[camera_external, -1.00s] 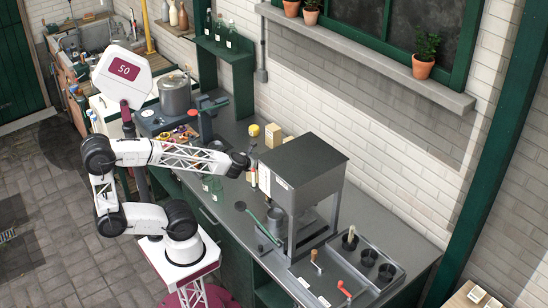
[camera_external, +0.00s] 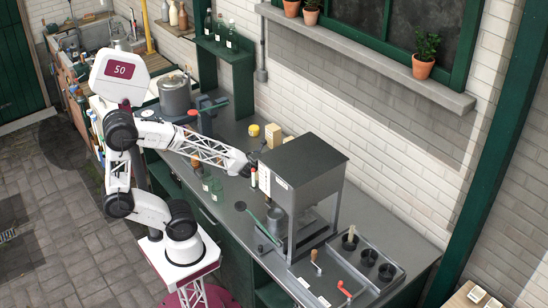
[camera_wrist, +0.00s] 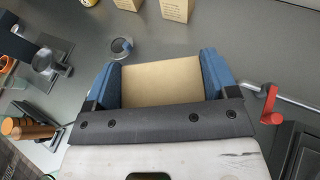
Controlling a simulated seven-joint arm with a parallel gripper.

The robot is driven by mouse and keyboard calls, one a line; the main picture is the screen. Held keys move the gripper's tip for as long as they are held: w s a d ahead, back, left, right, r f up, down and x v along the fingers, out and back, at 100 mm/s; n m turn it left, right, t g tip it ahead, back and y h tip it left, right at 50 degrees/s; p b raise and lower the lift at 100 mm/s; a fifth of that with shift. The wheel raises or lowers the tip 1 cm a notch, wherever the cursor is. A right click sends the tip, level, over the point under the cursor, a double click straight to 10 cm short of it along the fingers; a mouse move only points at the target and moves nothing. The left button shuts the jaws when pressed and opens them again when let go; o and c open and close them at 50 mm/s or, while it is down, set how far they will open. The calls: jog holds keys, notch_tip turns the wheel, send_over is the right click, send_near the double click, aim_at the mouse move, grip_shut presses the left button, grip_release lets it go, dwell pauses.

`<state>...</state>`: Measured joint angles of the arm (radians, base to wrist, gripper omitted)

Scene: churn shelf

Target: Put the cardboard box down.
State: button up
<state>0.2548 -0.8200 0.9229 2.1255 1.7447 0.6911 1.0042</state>
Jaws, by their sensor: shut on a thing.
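The cardboard box (camera_wrist: 162,82) is a plain tan block between the two blue fingers of my gripper (camera_wrist: 160,76) in the wrist view. The fingers press on its left and right sides. Its lower part is hidden by the dark gripper bar. In the external view my gripper (camera_external: 250,163) is over the grey counter (camera_external: 232,190), beside the upper left of the grey machine (camera_external: 303,162). I cannot make out the held box there, nor whether it touches the counter.
Two other cardboard boxes (camera_external: 273,135) stand behind my gripper near the wall. A small round container (camera_wrist: 122,47) is just beyond the held box. A red-handled crank (camera_wrist: 270,104) is close on the right. Bare counter lies at the upper right (camera_wrist: 255,45).

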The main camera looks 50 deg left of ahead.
jog(key=w+d+f+n+g+y, duration=0.1)
jog(key=w+d+n+g+y, duration=0.1)
jog(key=w, duration=0.7)
jog(key=shift+w+d+n+y, duration=0.25)
jog(key=shift+d+n+y, duration=0.35)
jog(key=shift+d+n, duration=0.1)
dwell(0.3)
jog(key=shift+f, duration=0.1)
jog(key=w+d+f, duration=0.1)
jog(key=w, duration=1.4)
jog(key=shift+f, duration=0.2)
jog(key=shift+w, duration=0.1)
jog(key=shift+w+f, duration=0.2)
jog(key=shift+f, duration=0.7)
jog(key=shift+w+f, duration=0.2)
jog(key=shift+f, duration=0.75)
